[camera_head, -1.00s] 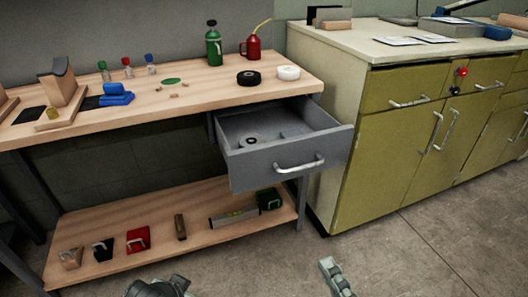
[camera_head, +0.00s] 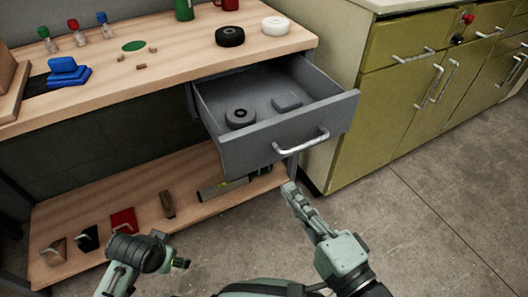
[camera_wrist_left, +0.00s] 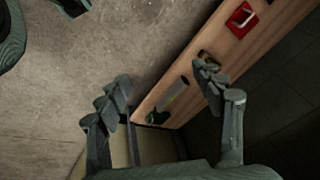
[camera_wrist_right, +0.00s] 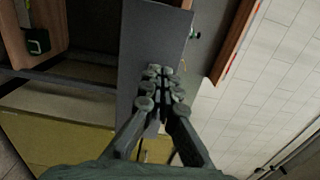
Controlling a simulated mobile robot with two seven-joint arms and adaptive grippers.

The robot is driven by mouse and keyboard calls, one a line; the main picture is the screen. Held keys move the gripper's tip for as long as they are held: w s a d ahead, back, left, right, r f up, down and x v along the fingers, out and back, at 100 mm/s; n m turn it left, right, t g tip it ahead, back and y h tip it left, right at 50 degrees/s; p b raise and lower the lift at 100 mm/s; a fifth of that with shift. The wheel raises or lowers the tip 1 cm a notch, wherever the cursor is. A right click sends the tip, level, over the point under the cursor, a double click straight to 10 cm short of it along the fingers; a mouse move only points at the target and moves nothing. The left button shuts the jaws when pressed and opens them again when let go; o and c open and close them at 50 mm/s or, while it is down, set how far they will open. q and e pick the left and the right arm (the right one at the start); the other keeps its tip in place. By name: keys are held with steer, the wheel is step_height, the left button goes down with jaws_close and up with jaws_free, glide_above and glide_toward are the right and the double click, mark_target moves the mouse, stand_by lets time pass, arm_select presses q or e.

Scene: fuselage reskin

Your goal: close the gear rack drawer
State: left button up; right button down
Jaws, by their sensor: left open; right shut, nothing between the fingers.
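The grey gear rack drawer (camera_head: 255,150) hangs open under the workbench top, pulled out toward me. Its silver bar handle (camera_head: 302,143) is on the front panel. A dark tape roll (camera_head: 240,118) and a small grey block (camera_head: 287,102) lie inside. My right gripper (camera_head: 289,188) is shut and empty, just below and in front of the drawer front. In the right wrist view its fingertips (camera_wrist_right: 160,85) overlap the grey drawer front (camera_wrist_right: 150,40); I cannot tell whether they touch. My left gripper (camera_wrist_left: 163,92) is open and empty, lower left of the drawer.
The wooden workbench top (camera_head: 180,60) carries a black roll (camera_head: 230,36), a white roll (camera_head: 275,25) and blue blocks. The lower shelf (camera_head: 80,205) holds a red item (camera_head: 123,222) and a level (camera_head: 222,187). Olive cabinets (camera_head: 400,100) stand right. The floor (camera_head: 430,220) in front is clear.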

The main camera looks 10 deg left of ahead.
mark_target(258, 146)
steer(key=x, duration=1)
steer(key=shift+w+a, duration=0.15)
steer(key=shift+w, duration=0.1)
arm_select(q)
steer(key=shift+w+f, duration=0.1)
steer(key=shift+f, duration=0.25)
